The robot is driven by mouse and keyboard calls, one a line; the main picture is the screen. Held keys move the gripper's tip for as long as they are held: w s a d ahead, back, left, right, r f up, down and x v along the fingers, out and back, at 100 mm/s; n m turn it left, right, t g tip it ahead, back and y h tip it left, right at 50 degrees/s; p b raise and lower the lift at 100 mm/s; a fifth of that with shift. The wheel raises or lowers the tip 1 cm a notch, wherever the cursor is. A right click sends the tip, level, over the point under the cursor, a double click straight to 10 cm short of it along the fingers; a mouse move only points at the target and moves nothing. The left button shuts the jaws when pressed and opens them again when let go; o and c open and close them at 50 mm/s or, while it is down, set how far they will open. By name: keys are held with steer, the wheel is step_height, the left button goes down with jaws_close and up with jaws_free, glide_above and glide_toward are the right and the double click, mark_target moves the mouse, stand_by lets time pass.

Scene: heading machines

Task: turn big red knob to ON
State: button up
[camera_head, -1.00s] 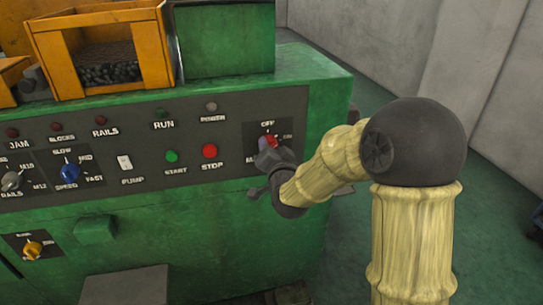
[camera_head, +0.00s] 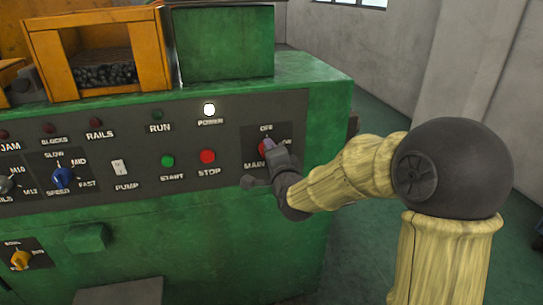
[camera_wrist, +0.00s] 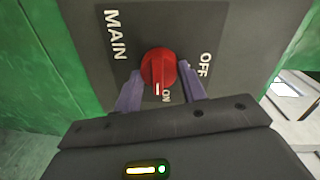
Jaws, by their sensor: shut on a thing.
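The big red knob (camera_wrist: 160,66) sits on a dark MAIN plate (camera_wrist: 208,30) with OFF and ON labels. In the wrist view its white pointer mark is at the ON label. My gripper (camera_wrist: 160,92) is shut on the knob, with one purple finger at each side of it. In the head view the knob (camera_head: 263,146) is partly hidden behind my gripper (camera_head: 271,149) at the right end of the control panel. The white POWER lamp (camera_head: 209,109) above the panel's STOP button is lit.
The red STOP button (camera_head: 208,156) and green START button (camera_head: 167,161) lie left of the knob. The blue speed knob (camera_head: 62,177) is further left. The green machine body (camera_head: 225,240) extends below the panel. Open floor lies at the right.

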steer(key=shift+r, duration=0.15)
steer(key=o, duration=0.7)
steer(key=shift+o, duration=1.4)
steer(key=shift+w+a, duration=0.1)
steer(key=shift+w, duration=0.05)
steer(key=shift+f, duration=0.2)
steer(key=b+v, duration=0.4)
steer(key=v, duration=1.3)
steer(key=shift+d, duration=0.2)
